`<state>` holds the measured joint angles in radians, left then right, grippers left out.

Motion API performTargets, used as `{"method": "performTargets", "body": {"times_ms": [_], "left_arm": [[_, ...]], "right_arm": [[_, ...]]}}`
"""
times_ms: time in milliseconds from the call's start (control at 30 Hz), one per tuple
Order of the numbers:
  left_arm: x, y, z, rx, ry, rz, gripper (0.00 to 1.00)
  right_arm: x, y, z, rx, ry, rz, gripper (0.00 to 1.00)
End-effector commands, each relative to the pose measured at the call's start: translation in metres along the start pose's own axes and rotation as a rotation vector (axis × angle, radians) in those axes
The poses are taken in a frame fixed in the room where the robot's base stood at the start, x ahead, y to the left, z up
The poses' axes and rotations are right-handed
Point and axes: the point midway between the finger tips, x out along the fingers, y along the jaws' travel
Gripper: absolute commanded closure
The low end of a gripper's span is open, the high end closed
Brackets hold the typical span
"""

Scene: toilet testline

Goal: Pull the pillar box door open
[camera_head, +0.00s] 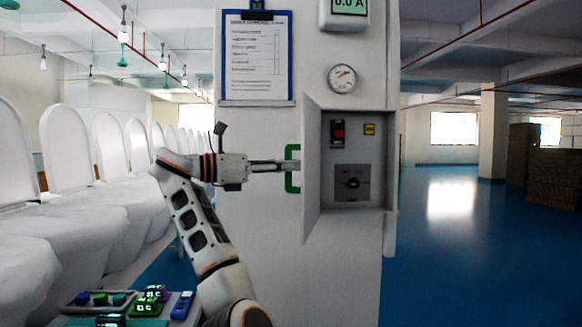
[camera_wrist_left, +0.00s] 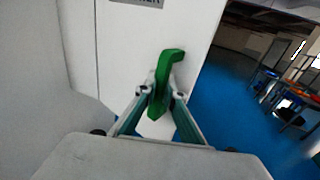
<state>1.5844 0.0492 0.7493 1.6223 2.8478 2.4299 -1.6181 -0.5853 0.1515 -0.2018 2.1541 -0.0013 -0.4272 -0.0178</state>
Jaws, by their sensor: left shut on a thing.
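The pillar box (camera_head: 355,160) is set in the pillar in the head view, with a red switch, a yellow button and a dark knob inside. Its door (camera_head: 311,170) stands open, swung out on the left side, seen almost edge-on. The green door handle (camera_head: 290,180) sits on the door's outer face; it also shows in the left wrist view (camera_wrist_left: 165,82). My left gripper (camera_head: 286,166) reaches in from the left and is shut on the green handle, its fingers on both sides of it in the wrist view. My right gripper is not in view.
A clipboard (camera_head: 257,60), a round gauge (camera_head: 342,79) and a meter display (camera_head: 344,14) are on the pillar above. A row of white toilets (camera_head: 90,215) stands at left. A tray with small coloured devices (camera_head: 130,302) is at lower left.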

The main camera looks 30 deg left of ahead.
Motion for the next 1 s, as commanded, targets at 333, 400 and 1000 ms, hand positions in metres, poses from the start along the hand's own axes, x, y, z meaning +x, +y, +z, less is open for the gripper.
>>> {"method": "performTargets", "body": {"times_ms": [333, 400, 1000], "left_arm": [[0.001, 0.001, -0.004, -0.006, 0.004, 0.000, 0.84], [0.001, 0.001, -0.003, -0.005, 0.004, 0.001, 0.84], [-0.066, 0.002, -0.002, -0.002, 0.004, 0.008, 0.84]], "right_arm": [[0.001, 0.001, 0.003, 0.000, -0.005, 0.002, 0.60], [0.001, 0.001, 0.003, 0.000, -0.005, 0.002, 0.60], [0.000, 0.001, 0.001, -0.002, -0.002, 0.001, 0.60]]}}
